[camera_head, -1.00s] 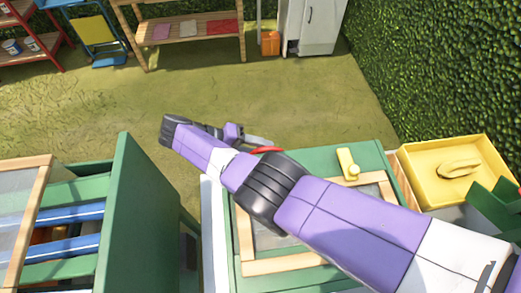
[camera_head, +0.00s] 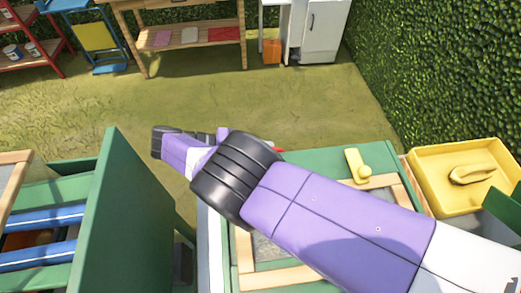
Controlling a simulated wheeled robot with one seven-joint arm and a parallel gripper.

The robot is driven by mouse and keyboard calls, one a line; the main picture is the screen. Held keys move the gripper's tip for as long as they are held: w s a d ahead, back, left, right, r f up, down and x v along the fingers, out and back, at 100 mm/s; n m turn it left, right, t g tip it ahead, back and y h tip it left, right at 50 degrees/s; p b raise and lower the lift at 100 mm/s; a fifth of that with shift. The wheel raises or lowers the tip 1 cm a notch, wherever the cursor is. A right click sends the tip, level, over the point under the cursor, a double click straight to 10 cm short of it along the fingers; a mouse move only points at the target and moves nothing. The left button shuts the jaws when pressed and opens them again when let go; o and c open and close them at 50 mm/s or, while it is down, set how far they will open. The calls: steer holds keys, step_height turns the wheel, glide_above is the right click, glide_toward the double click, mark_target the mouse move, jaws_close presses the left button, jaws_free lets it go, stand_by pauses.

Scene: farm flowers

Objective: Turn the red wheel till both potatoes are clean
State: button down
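A small sliver of red (camera_head: 279,149), likely the red wheel, shows at the back left edge of the green box (camera_head: 322,157), mostly hidden behind my arm. My purple arm reaches across the box from the lower right. Its far end is at the left, beyond the box's back left corner. My gripper is hidden behind the arm, so its fingers cannot be seen. No potatoes can be made out. The box has a wooden-framed grey panel (camera_head: 243,245) on top, partly covered by my arm.
A yellow latch (camera_head: 357,166) sits on the green box. A yellow tray (camera_head: 423,181) with a yellow object (camera_head: 472,174) stands at the right. A green panel (camera_head: 128,220) and blue rollers (camera_head: 40,253) are at the left. Open grass (camera_head: 290,100) lies behind, with a hedge at the right.

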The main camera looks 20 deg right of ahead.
steer(key=c, duration=0.9)
jaws_free()
steer(key=shift+r+p, duration=0.1)
steer(key=shift+p, duration=0.35)
steer(key=shift+r+p, duration=0.1)
steer(key=shift+p, duration=0.4)
steer(key=shift+r+y+p, duration=0.1)
steer(key=shift+y+p, duration=0.4)
steer(key=shift+p, duration=0.5)
